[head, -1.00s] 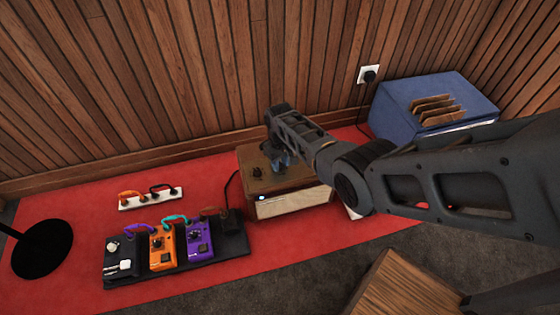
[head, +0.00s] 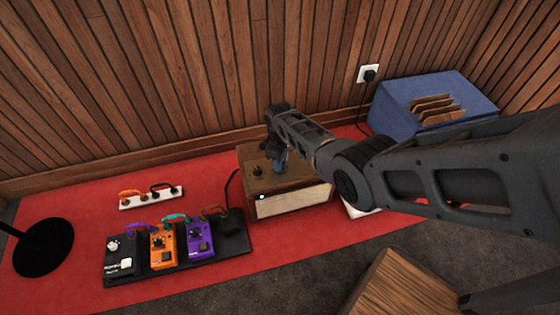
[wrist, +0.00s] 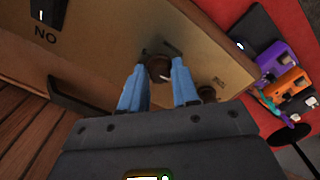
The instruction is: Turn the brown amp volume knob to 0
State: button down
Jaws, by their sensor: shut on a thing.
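The brown amp (head: 300,180) stands on the red mat against the wood wall, its pale grille facing front. It also shows in the wrist view (wrist: 110,60). My gripper (head: 280,157) points down at the amp's top. In the wrist view its blue fingers (wrist: 160,88) are shut on a round brown knob (wrist: 159,68), one on each side. The knob's setting marks are too small to read. A second dark knob (wrist: 207,92) is beside the right finger; in the head view it (head: 257,171) sits to the left of my gripper. My gripper hides the held knob in the head view.
A pedalboard (head: 235,240) with orange (head: 162,250) and purple (head: 198,245) pedals lies left of the amp. A blue box (head: 390,110) stands at the back right. The wall outlet (head: 368,68) holds a plug. A wooden block (head: 400,290) is in front.

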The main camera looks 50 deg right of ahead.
jog(key=c, duration=0.8)
grip_release()
jog(key=shift+c, duration=0.2)
jog(key=shift+r+p, duration=2.25)
jog(key=shift+r, duration=1.65)
